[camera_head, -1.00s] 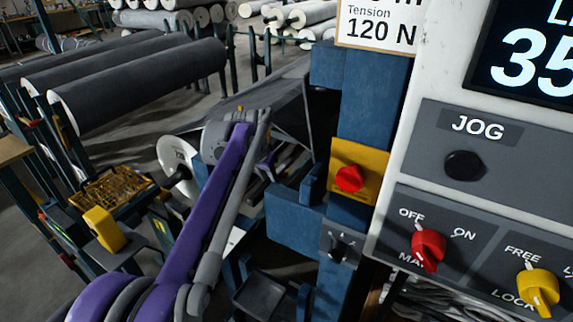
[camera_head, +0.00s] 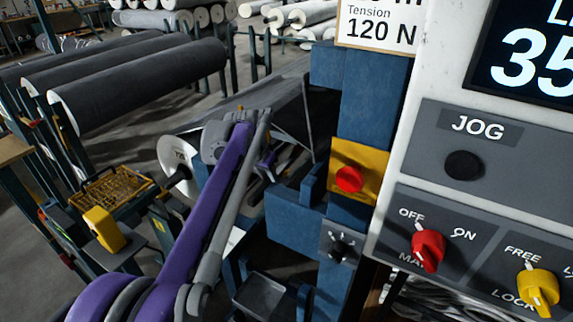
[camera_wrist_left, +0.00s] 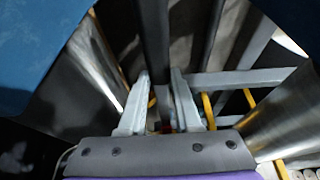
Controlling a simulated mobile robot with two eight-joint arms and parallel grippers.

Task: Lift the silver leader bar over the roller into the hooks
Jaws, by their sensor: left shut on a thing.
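My left gripper (camera_wrist_left: 160,100) shows in the left wrist view, its two pale fingers closed around a narrow grey bar, which I take to be the silver leader bar (camera_wrist_left: 158,75). In the head view my left arm reaches into the machine, and its fingers and the bar are hidden there. Shiny metal rollers flank the gripper, one at left (camera_wrist_left: 90,60) and one at right (camera_wrist_left: 275,120). Yellow hook-like strips (camera_wrist_left: 209,110) stand just right of the fingers, near a pale crossbar (camera_wrist_left: 245,78). My right gripper is not in view.
A blue machine frame (camera_head: 295,220) stands right of my left arm, with a control panel (camera_head: 480,170) beside it. A white disc (camera_head: 176,165) and a yellow block (camera_head: 104,229) lie to the left. Large grey rolls (camera_head: 140,85) rest on racks behind.

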